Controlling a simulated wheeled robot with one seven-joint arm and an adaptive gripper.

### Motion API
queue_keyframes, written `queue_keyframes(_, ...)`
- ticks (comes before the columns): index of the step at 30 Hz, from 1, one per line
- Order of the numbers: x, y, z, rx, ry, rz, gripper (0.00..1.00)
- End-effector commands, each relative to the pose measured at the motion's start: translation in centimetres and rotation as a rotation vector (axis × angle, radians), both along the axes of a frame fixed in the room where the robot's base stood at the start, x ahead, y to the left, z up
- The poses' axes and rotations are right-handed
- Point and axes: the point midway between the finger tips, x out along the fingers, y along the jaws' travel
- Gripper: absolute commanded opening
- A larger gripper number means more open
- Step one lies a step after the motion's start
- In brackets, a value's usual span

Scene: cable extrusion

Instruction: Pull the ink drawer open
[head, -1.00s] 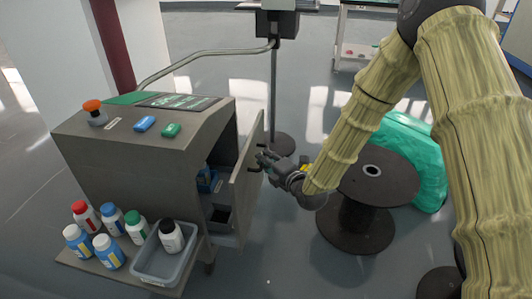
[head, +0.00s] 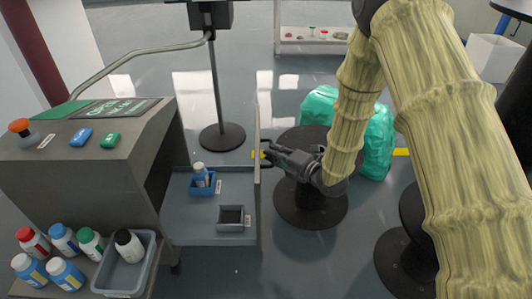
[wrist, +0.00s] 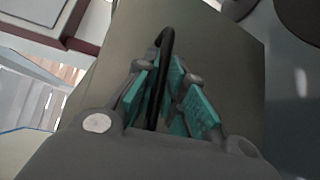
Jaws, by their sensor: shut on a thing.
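The ink drawer (head: 190,220) stands well out from the grey cabinet's right side in the head view. Its tall front panel (head: 257,190) is seen nearly edge-on. Inside it are a blue holder (head: 203,186) with a white-capped bottle (head: 200,171) and an empty dark holder (head: 230,218). My gripper (head: 268,156) is at the outer side of the panel, shut on the drawer's handle. In the wrist view the black handle (wrist: 166,50) runs between the teal finger pads, with the panel (wrist: 225,55) behind it.
The grey cabinet (head: 105,175) has a side shelf with several bottles and a grey bin (head: 110,281). A dark spool (head: 310,205) and a green wrapped bundle (head: 377,145) stand behind and below my arm. A stand's round base (head: 222,137) is behind the drawer.

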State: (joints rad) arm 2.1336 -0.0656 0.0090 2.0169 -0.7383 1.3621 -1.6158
Motion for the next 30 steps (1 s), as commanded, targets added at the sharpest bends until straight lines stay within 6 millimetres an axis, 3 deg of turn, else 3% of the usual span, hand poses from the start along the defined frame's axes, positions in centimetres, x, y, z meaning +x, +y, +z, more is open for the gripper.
queue_keyframes(15, 0.08, -0.83, 0.05, 0.001, -0.001, -0.002, 0.00)
queue_keyframes(16, 0.08, -0.83, 0.04, 0.000, 0.000, -0.002, 0.18)
queue_keyframes(19, 0.06, -0.82, 0.03, 0.000, 0.000, -0.002, 0.34)
queue_keyframes(30, -0.18, -1.01, 0.03, -0.001, 0.000, -0.002, 0.34)
